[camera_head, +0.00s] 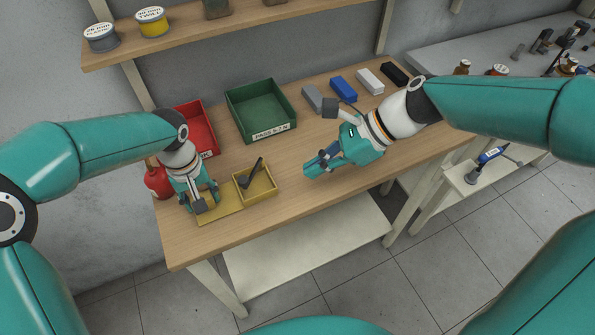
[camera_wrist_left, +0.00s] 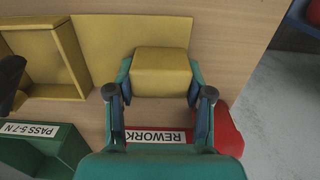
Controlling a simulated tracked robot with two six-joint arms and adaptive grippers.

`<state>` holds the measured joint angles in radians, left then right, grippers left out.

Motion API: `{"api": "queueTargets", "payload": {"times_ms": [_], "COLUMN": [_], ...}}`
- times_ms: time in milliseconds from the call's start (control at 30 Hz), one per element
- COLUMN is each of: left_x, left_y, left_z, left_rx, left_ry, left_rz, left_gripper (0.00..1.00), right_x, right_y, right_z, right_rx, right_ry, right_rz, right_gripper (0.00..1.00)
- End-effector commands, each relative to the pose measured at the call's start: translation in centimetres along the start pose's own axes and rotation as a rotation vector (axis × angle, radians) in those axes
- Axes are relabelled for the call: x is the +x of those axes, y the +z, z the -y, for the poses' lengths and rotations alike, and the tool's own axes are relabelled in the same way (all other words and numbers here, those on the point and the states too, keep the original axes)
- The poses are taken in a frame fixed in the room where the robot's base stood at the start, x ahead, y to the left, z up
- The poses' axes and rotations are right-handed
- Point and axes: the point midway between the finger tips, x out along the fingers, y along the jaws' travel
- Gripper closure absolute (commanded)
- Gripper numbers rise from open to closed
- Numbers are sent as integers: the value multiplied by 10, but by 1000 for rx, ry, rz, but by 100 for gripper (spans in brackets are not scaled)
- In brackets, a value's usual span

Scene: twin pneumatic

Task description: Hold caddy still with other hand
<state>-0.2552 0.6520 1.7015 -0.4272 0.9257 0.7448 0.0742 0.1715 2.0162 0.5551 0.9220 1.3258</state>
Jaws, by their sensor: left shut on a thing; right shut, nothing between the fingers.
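The yellow caddy (camera_head: 222,214) lies flat on the bench at the front left, with a walled box section on its right holding a dark angled tool (camera_head: 251,174). My left gripper (camera_head: 200,200) is shut on the raised yellow block at the caddy's left end. In the left wrist view, the fingers of my left gripper (camera_wrist_left: 160,95) sit on both sides of this yellow block (camera_wrist_left: 162,72), and the caddy's flat plate (camera_wrist_left: 115,35) continues beyond it. My right gripper (camera_head: 318,167) is shut and empty above the bench, to the right of the caddy and apart from it.
A red bin (camera_head: 208,140) labelled REWORK and a green bin (camera_head: 262,112) labelled PASS 5-7 N stand behind. A red bottle (camera_head: 157,180) is close left of my left gripper. Grey, blue (camera_head: 343,88), white and black blocks line the back. The bench's front middle is clear.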

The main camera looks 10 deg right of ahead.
Motion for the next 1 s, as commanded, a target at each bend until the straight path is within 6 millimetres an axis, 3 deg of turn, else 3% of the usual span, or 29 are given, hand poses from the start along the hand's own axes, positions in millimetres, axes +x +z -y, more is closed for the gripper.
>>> {"api": "queueTargets", "payload": {"times_ms": [133, 400, 433, 600, 1000], "left_x": [0, 0, 0, 0, -5], "left_y": [0, 0, 0, 0, -1], "left_z": [0, 0, 0, 0, 0], "left_rx": [0, 0, 0, 0, 0], "left_ry": [1, 1, 1, 1, 1], "left_rz": [-1, -1, -1, -1, -2], "left_gripper": [91, 91, 45, 19, 19], "right_x": [-10, -12, -12, -12, -12], "right_y": [0, 0, 0, 0, 0], "right_z": [-2, -2, -2, -2, -2], "right_rx": [0, -1, 0, 0, 0], "right_ry": [0, 1, 1, 1, 1], "right_rz": [0, -1, -1, 0, 0], "right_gripper": [100, 100, 100, 100, 100]}}
